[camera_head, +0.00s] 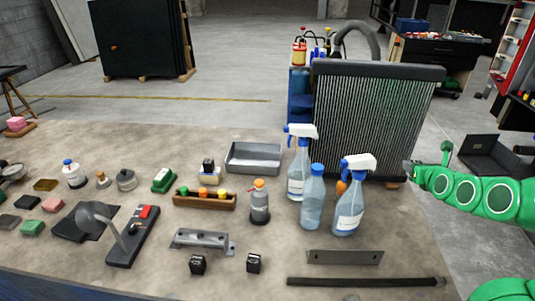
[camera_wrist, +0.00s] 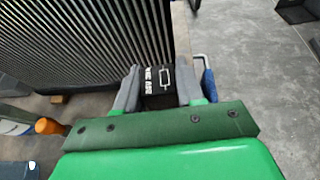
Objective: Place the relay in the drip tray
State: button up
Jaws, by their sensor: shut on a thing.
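The relay (camera_wrist: 157,78) is a small black block with white markings, held between the two grey fingers of my gripper (camera_wrist: 160,88) in the wrist view. In the head view my gripper (camera_head: 409,169) is at the right, beside the radiator's lower right corner; the relay cannot be made out there. The drip tray (camera_head: 254,169) is a shallow grey metal tray at the back middle of the bench, left of the radiator. It looks empty. My gripper is well to the right of it.
A tall black finned radiator (camera_head: 375,118) and several spray bottles (camera_head: 349,208) stand between my gripper and the tray.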

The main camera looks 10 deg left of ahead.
notch_tip(320, 180, up, 34)
jog(key=w+a+m+g+h, duration=0.1)
jog(key=w+a+m+h, duration=0.2)
jog(key=a, duration=0.9)
jog(key=a+m+h, duration=0.3)
jog(key=a+h, duration=0.1)
jog(key=a, duration=0.9)
jog(key=s+a+m+g+h, duration=0.1)
jog(key=s+a+m+h, duration=0.15)
jog(key=a, duration=0.85)
jog(key=s+a+m+g+h, duration=0.15)
jog(key=s+a, duration=0.25)
jog(key=a, duration=0.7)
notch_tip(320, 180, down, 26)
jog(key=shift+w+a+f, duration=0.75)
jog(key=shift+w+f, duration=1.45)
jog(key=shift+f, duration=0.05)
jog(key=shift+w+a+f, duration=0.8)
jog(key=shift+w+f, duration=1.45)
jog(key=shift+w+a+f, duration=0.75)
jog(key=shift+w+f, duration=1.45)
jog(key=shift+f, duration=0.05)
